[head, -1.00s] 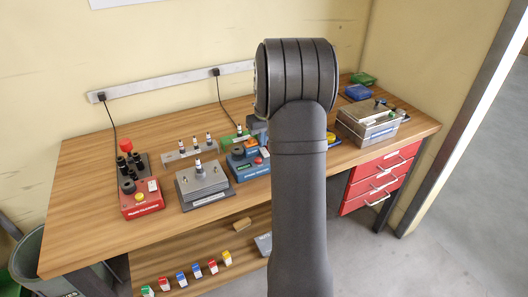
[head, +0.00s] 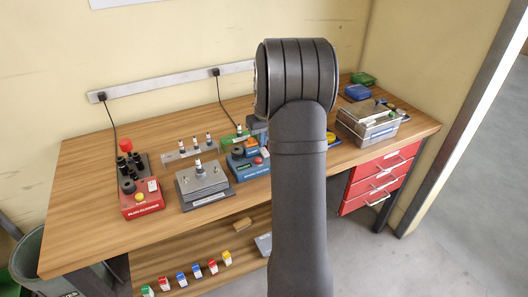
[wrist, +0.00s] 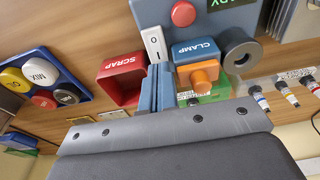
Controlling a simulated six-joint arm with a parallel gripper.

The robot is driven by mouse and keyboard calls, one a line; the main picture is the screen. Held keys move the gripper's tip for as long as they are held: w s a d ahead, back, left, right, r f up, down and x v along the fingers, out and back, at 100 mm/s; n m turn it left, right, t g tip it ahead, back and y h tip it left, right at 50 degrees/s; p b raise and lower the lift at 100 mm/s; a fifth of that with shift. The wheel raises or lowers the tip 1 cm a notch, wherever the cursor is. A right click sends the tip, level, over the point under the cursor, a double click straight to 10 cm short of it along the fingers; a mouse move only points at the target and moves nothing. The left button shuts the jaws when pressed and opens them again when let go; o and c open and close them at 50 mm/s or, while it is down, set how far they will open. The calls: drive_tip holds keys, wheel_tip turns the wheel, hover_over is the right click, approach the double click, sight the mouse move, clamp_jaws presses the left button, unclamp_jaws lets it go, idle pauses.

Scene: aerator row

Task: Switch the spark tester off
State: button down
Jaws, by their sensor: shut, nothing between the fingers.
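The spark tester is the blue box (head: 250,172) at the middle of the bench, left of my arm. In the wrist view its blue body (wrist: 212,22) carries a red button (wrist: 183,14), a green lit display (wrist: 230,3) and an orange clamp lever (wrist: 203,74). A white rocker switch (wrist: 154,43) marked I and O sits at its edge; I cannot tell which side is pressed. My gripper (wrist: 160,70) is shut and empty, its fingertips close to the switch's O end. Contact is unclear.
A red SCRAP bin (wrist: 121,82) stands beside my fingers. A blue button panel (wrist: 42,86) lies to the left in the wrist view. Several plugs (wrist: 275,95) stand in a row at right. A red plug cleaner (head: 142,203) and grey plate (head: 204,188) stand left of the tester.

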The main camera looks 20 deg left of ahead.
drive_tip(key=shift+f, duration=0.95)
idle(0.5)
drive_tip(key=shift+r, duration=3.55)
drive_tip(key=shift+f, duration=0.1)
wheel_tip(320, 180, down, 7)
drive_tip(key=shift+r, duration=0.1)
drive_tip(key=shift+r, duration=0.1)
